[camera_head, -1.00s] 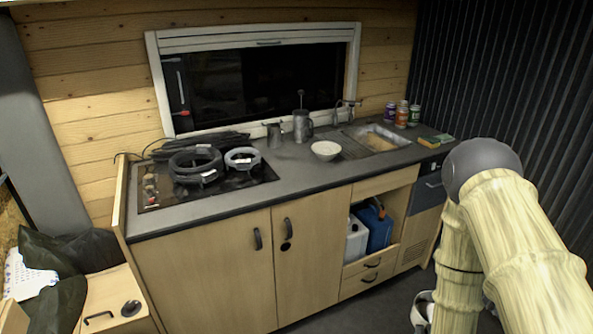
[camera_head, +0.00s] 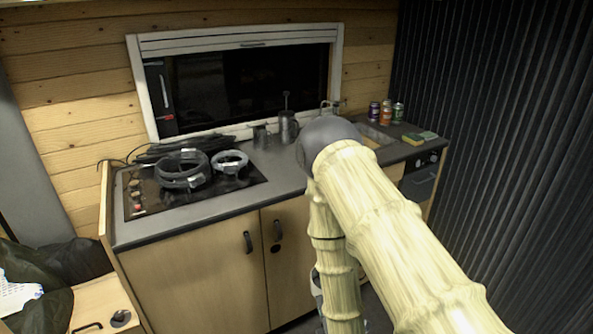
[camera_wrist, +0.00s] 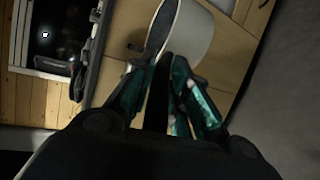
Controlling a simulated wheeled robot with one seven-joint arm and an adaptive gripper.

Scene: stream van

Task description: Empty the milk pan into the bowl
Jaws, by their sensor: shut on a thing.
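The milk pan (camera_wrist: 193,36) shows in the wrist view as a pale, curved body with a dark rim side, tilted in the picture. My gripper (camera_wrist: 166,66) is shut on its dark handle, with the teal fingers on either side. The pan's contents cannot be made out. In the head view, my arm hides the gripper and most of the pan. The bowl is not visible now; my arm covers the part of the counter (camera_head: 215,210) where it stood.
A jug (camera_head: 261,137) and a taller grey pot (camera_head: 287,127) stand near the window. Cans (camera_head: 386,113) and a sponge (camera_head: 428,135) are by the sink (camera_head: 372,140).

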